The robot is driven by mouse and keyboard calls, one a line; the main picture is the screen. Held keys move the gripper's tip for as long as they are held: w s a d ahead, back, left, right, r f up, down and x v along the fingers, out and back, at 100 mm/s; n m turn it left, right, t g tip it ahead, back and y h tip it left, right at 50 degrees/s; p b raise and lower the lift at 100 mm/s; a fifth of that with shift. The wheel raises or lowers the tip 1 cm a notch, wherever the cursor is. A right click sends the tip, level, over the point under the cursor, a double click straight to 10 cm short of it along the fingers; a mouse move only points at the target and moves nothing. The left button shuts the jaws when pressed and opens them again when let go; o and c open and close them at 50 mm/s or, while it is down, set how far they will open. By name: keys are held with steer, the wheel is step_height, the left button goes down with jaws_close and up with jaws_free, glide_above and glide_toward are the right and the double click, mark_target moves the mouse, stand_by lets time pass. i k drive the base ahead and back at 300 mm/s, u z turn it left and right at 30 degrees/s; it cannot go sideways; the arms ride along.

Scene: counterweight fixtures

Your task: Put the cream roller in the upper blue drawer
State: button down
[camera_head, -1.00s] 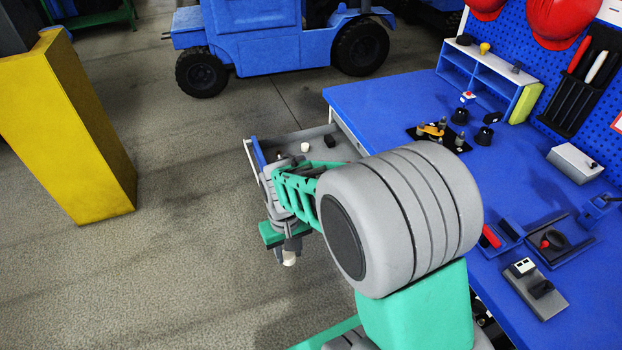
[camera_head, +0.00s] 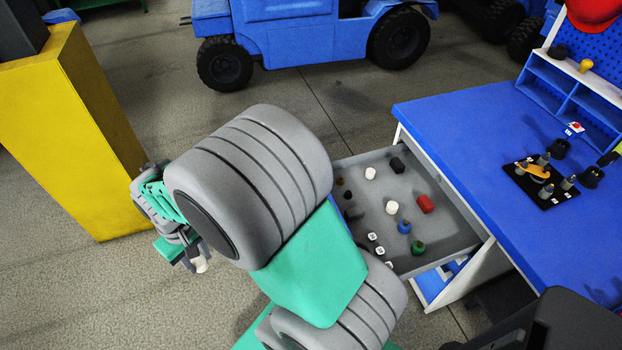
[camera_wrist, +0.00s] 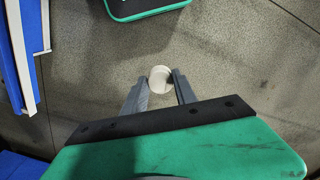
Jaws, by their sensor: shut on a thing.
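The cream roller (camera_head: 201,264) is a small pale cylinder held at the tips of my gripper (camera_head: 195,257), over the floor left of the workbench. In the wrist view the cream roller (camera_wrist: 160,78) shows end-on between the two grey fingers of my gripper (camera_wrist: 160,90). The upper drawer (camera_head: 452,234) of the blue-topped bench is pulled open, with a grey inside. Several small pieces lie in it. My arm hides its front and part of its left side. My gripper is left of the drawer and clear of it.
In the drawer are a red piece (camera_head: 425,204), a blue one (camera_head: 404,227), a green one (camera_head: 417,248) and several white and black ones. A yellow post (camera_head: 75,140) stands left, close behind my gripper. A blue vehicle (camera_head: 300,35) is at the back.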

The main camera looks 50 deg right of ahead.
mark_target(382, 193)
steer(key=z, duration=0.2)
steer(key=i, duration=1.05)
steer(key=z, duration=1.45)
steer(key=i, duration=0.8)
steer(key=z, duration=0.85)
